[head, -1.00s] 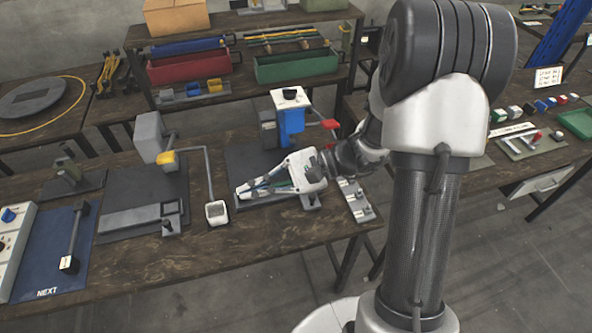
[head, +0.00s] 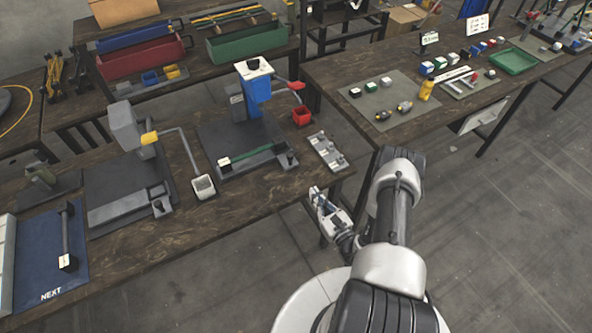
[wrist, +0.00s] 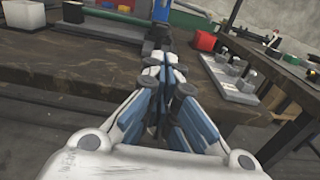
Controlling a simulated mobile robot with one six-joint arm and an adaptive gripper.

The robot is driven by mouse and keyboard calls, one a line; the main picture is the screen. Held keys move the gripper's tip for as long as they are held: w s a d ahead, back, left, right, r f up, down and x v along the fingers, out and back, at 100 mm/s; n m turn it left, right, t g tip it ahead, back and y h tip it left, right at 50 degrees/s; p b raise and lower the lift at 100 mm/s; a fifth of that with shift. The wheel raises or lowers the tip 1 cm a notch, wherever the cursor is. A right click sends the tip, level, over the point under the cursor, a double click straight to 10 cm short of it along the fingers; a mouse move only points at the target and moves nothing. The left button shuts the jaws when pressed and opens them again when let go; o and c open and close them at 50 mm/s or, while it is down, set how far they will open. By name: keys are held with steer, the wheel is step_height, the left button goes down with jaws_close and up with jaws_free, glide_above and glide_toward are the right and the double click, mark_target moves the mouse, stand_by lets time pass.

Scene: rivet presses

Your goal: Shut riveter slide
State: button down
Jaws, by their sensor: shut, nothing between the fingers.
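The blue riveting press (head: 257,92) with a red lever (head: 289,86) stands on a dark base plate (head: 222,132). A slide with a green bar (head: 255,156) and a white end block (head: 224,162) lies along the plate's front edge; I cannot tell how far it is shut. A grey press (head: 125,126) with a yellow-ended lever stands to the left, with a grey slide track (head: 122,208) before it. My gripper (head: 318,194) is shut and empty, off the table's front edge. In the wrist view my fingers (wrist: 165,65) are together, pointing at the table.
A small grey fixture (head: 327,151) with several knobs sits near the table's right corner. A white cup (head: 203,187) is between the presses. A side bench with parts is at right; open floor lies between.

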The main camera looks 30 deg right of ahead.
mark_target(291, 160)
steer(key=w, duration=0.4)
steer(key=w+b, duration=0.1)
steer(key=w, duration=0.8)
steer(key=shift+w+a+b, duration=0.3)
steer(key=shift+b, duration=0.1)
steer(key=shift+w, duration=0.15)
